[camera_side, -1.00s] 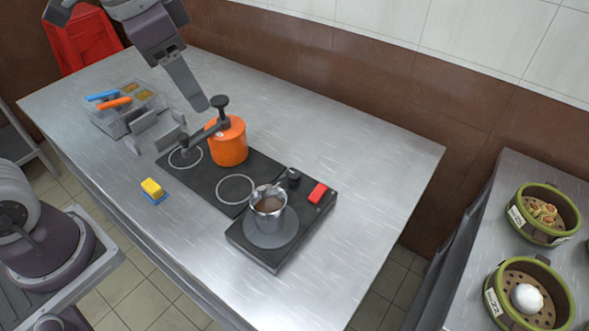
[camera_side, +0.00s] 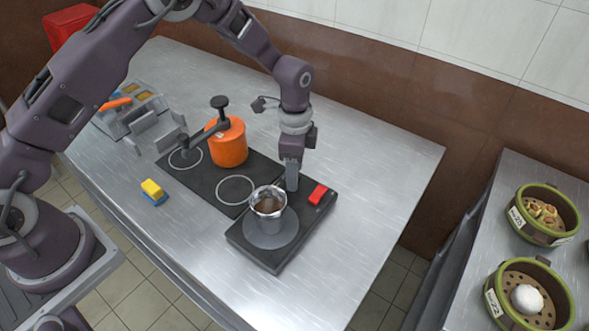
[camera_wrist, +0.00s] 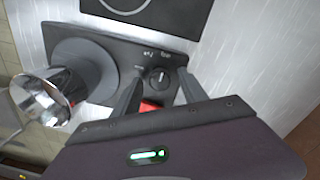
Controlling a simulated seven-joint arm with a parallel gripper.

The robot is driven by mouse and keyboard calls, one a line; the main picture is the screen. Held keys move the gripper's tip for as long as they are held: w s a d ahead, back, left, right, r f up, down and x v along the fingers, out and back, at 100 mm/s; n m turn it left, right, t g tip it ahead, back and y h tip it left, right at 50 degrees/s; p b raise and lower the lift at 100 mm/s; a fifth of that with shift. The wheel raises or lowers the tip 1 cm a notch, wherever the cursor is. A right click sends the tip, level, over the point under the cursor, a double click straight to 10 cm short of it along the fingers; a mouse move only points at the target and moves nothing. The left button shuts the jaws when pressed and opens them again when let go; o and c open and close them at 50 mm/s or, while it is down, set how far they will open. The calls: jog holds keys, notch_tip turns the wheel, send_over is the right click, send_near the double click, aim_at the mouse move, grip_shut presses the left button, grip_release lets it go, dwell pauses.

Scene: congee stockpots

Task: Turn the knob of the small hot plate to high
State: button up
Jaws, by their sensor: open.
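The small hot plate (camera_side: 277,262) is a dark slab with a round grey plate, at the right end of the cooking gear. A metal pot (camera_side: 269,203) with brown contents stands on it; the pot also shows in the wrist view (camera_wrist: 40,101). The black knob (camera_wrist: 158,76) sits on the hot plate near a red block (camera_side: 318,193). My gripper (camera_side: 291,187) points down over the knob and hides it in the side view. In the wrist view my gripper (camera_wrist: 155,88) is open, with one finger on each side of the knob. I cannot tell whether they touch it.
A black cooktop (camera_side: 207,177) with ring marks carries an orange pot (camera_side: 228,146) with a dark handle. A yellow and blue sponge (camera_side: 153,191) lies on the steel table (camera_side: 330,140). Steamer baskets (camera_side: 545,213) stand on a side table at right. The table's right end is clear.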

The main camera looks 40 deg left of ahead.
grip_shut()
jog(key=shift+n, duration=0.3)
jog(key=n, duration=0.3)
jog(key=shift+n, duration=0.3)
jog(key=n, duration=0.4)
jog(key=shift+n, duration=0.3)
jog(key=n, duration=0.4)
jog(key=shift+s, duration=0.1)
jog(key=shift+n+t, duration=0.3)
jog(key=shift+n, duration=2.2)
